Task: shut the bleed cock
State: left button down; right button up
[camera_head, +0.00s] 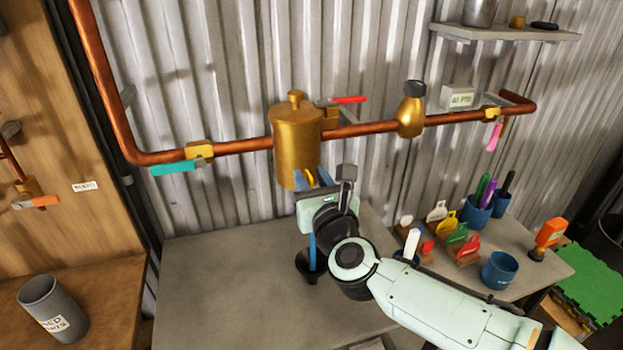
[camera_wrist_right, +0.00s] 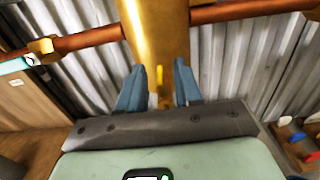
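A small cock with a yellow handle (camera_head: 309,177) sits at the underside of the brass pot (camera_head: 296,145) on the copper pipe; I take it as the bleed cock. In the right wrist view the yellow handle (camera_wrist_right: 160,76) shows narrow and end-on, below the brass pot (camera_wrist_right: 157,30). My right gripper (camera_head: 313,178) is open, its blue fingers either side of the handle. In the wrist view a gap shows between each finger and the handle, with the gripper's middle (camera_wrist_right: 159,85) in line with it. The cock's body is partly hidden. My left gripper is not in view.
The copper pipe (camera_head: 240,146) also carries a teal lever (camera_head: 175,168), a red lever (camera_head: 348,100) and a pink lever (camera_head: 494,137). A dark funnel (camera_head: 309,263) stands below my gripper. The bench (camera_head: 215,285) is clear on the left; cups and coloured tags crowd its right.

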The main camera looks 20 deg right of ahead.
grip_shut()
